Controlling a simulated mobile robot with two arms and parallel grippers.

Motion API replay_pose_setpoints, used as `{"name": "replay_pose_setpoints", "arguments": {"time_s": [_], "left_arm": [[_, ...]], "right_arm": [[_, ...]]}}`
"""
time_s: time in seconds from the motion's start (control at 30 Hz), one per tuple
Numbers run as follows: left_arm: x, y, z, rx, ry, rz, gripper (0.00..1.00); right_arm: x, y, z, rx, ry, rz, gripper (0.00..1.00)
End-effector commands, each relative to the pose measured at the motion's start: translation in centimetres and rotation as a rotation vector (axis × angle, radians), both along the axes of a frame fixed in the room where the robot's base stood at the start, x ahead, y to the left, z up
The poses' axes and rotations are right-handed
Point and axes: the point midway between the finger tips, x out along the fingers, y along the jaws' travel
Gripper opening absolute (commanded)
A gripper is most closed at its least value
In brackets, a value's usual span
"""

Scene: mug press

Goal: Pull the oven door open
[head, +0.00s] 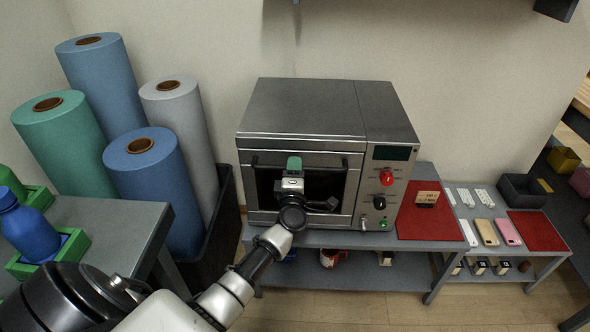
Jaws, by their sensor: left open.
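The oven (310,110) is a grey metal box on a low grey table. Its front door (258,217) has a dark window and looks shut. A dark bar handle (330,168) runs across the upper part of the door. My left gripper (294,166) is open in front of the door, at the middle of the handle, with a green fingertip pad showing. It covers part of the handle and window. I cannot tell whether the fingers touch the bar or surround it. My right gripper is not in view.
The oven's control panel (384,185) has a red button and black knob. A red mat (414,228) lies to its right, with a side table (465,195) holding phones beyond. Large blue, green and grey rolls (150,180) stand left. A grey table (120,215) with bottles is at front left.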

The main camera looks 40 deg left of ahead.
Motion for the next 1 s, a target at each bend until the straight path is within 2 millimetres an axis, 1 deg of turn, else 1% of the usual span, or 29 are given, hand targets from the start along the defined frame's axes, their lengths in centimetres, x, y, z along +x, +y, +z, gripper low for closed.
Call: {"name": "replay_pose_setpoints", "arguments": {"time_s": [0.1, 0.3, 0.33, 0.5, 0.6, 0.93, 1.0], "left_arm": [[0.34, 0.2, 0.08, 0.0, 0.0, 0.0, 0.41], [0.34, 0.19, 0.08, 0.0, 0.0, 0.0, 0.41], [0.34, 0.18, 0.08, 0.0, 0.0, 0.0, 0.39], [0.32, 0.17, 0.07, 0.0, 0.0, -0.001, 0.13], [0.32, 0.16, 0.07, 0.0, 0.0, -0.001, 0.0], [0.24, 0.1, -0.03, 0.001, -0.002, -0.001, 0.0], [0.13, 0.03, -0.11, 0.003, -0.005, -0.001, 0.0]], "right_arm": [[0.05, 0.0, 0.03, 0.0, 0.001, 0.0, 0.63], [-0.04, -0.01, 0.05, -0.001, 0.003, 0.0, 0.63], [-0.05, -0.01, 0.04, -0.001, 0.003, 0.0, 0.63], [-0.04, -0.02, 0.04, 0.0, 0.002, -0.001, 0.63], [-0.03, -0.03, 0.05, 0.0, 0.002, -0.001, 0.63], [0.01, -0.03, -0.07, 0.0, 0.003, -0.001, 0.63], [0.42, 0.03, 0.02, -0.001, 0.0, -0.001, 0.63]]}}
